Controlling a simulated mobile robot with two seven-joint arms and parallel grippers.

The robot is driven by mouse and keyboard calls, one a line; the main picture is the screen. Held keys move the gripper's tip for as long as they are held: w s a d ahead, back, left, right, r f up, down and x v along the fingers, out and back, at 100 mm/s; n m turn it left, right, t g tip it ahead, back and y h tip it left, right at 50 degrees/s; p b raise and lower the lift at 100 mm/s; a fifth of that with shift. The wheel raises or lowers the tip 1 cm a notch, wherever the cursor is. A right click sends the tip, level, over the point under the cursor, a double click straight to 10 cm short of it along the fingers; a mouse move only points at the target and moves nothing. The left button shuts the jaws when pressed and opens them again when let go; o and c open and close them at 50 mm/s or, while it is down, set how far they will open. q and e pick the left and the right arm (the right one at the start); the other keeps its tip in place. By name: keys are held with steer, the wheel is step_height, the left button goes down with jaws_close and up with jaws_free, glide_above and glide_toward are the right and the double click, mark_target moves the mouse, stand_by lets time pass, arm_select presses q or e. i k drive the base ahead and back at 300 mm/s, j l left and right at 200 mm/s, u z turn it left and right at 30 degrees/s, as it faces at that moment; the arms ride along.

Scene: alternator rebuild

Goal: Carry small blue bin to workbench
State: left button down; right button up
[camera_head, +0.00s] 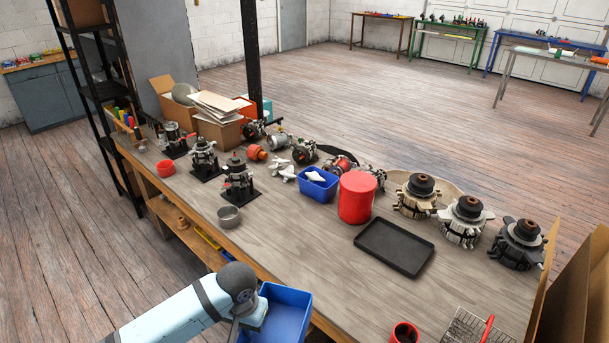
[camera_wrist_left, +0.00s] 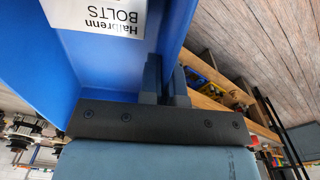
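The blue bin (camera_head: 290,310) is at the bottom middle of the head view, cut off by the picture's lower edge. It overlaps the front edge of the workbench (camera_head: 300,255); I cannot tell its height against the top. My left gripper (camera_head: 250,318) is at the bin's left side. In the left wrist view, the gripper's dark fingers (camera_wrist_left: 168,85) are closed on the bin's wall. The bin (camera_wrist_left: 90,50) fills the upper left there and bears a white label reading "Halbrenn BOLTS". The inside shows blue and empty where visible. My right gripper is not in view.
A black tray (camera_head: 394,247), a red canister (camera_head: 357,198), another blue bin (camera_head: 318,187) with white contents and a metal bowl (camera_head: 229,217) stand on the bench. Alternators line the right and back. Bare benchtop lies between the bowl and the tray. Lower shelf (camera_head: 190,232) holds tools.

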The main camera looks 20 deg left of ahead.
mark_target(337, 275)
steer(key=i+j+z, duration=0.2)
steer(key=z, duration=0.2)
steer(key=i+j+z, duration=0.1)
steer(key=j+z, duration=0.3)
steer(key=i+j+z, duration=0.25)
steer(key=j+z, duration=0.25)
